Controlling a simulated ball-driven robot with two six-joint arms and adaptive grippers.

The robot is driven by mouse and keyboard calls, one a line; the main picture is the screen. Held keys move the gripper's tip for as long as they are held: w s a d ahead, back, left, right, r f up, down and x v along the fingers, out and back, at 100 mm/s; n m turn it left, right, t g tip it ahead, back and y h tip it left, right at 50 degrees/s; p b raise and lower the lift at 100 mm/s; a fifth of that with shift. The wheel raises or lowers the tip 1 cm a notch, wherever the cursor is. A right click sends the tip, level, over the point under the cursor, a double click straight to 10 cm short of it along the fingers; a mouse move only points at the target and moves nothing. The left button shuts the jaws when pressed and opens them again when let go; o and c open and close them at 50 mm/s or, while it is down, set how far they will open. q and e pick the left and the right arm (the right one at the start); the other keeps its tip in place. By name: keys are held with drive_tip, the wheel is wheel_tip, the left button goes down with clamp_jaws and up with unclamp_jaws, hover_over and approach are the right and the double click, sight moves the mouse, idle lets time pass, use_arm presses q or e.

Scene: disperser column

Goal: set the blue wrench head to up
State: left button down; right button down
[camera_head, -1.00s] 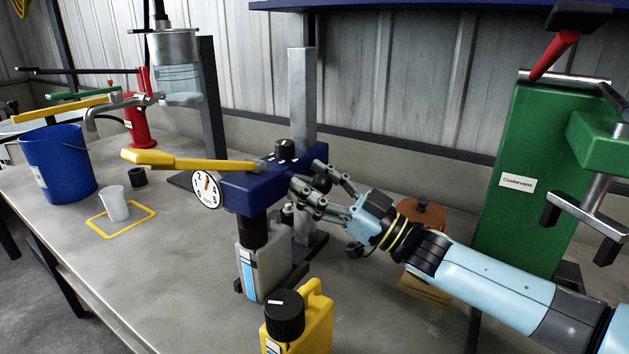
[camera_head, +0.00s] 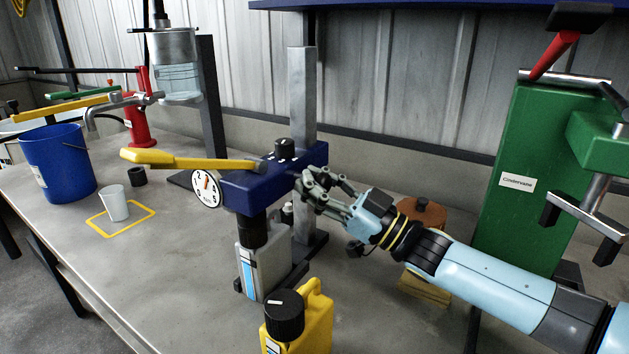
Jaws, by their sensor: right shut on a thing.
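The blue head (camera_head: 237,189) is a dark blue block on a grey upright column (camera_head: 302,100). A yellow-handled lever (camera_head: 190,162) reaches left from it. A round white dial with a red pointer (camera_head: 206,189) is on its front left, and a black knob (camera_head: 285,148) is on top. My right gripper (camera_head: 306,188) is at the right side of the blue head, shut on a small part there. The fingers hide most of that part, so its position cannot be told. My left gripper is not in view.
A yellow jug (camera_head: 315,318) stands in front. A green machine (camera_head: 520,200) stands to the right, behind my right arm. A blue bucket (camera_head: 58,162) and a white cup (camera_head: 115,203) are left. The front-left bench is clear.

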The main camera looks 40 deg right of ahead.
wheel_tip(320, 180, up, 10)
drive_tip(key=p, duration=0.7)
drive_tip(key=shift+f, duration=0.25)
drive_tip(key=shift+a, duration=0.1)
drive_tip(key=c, duration=1)
unclamp_jaws()
drive_tip(key=shift+f, duration=0.1)
drive_tip(key=shift+s+d+f, duration=0.2)
drive_tip(key=shift+s, duration=0.1)
drive_tip(key=v, duration=1.1)
drive_tip(key=shift+s+d, duration=0.1)
